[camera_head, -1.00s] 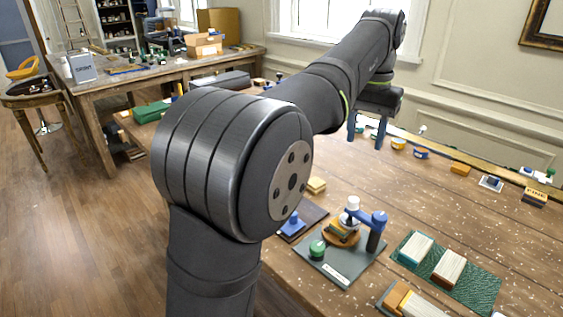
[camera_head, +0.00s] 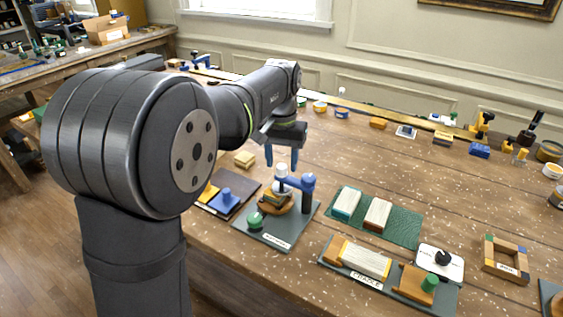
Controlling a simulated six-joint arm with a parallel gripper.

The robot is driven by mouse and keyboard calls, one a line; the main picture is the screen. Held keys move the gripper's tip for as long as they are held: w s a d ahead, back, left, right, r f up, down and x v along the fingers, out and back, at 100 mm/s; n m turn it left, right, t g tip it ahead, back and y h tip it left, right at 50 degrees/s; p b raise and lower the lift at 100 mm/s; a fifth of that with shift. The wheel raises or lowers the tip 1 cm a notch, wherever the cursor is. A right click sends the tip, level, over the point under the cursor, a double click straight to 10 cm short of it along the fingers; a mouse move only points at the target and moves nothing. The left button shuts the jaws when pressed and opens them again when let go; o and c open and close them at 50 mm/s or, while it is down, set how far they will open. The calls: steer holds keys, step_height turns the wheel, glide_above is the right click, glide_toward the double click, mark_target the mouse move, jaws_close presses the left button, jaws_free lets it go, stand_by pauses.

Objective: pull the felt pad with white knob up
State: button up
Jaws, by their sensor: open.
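A white knob (camera_head: 282,169) stands upright at the end of a blue arm (camera_head: 298,181) on a dark post. Below it are a small block and a round wooden disc (camera_head: 276,205), on a grey board (camera_head: 273,239) with a green knob. The felt pad cannot be clearly made out among these parts. My gripper (camera_head: 281,158) points down with its two blue fingers apart and empty. In the picture its fingertips appear just above the white knob; whether they stand around it or behind it cannot be told.
A blue-knobbed block (camera_head: 226,198) on a dark mat lies to the left. A green mat (camera_head: 373,219) with two blocks and a cradle board (camera_head: 364,262) lie to the right. Small items line the table's back edge. Bare tabletop (camera_head: 370,150) lies between.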

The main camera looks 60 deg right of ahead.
mark_target(282, 166)
steer(key=shift+f, duration=0.5)
jaws_close()
steer(key=shift+r, duration=0.9)
jaws_free()
steer(key=shift+r, duration=0.1)
step_height(282, 166, up, 17)
stand_by(0.3)
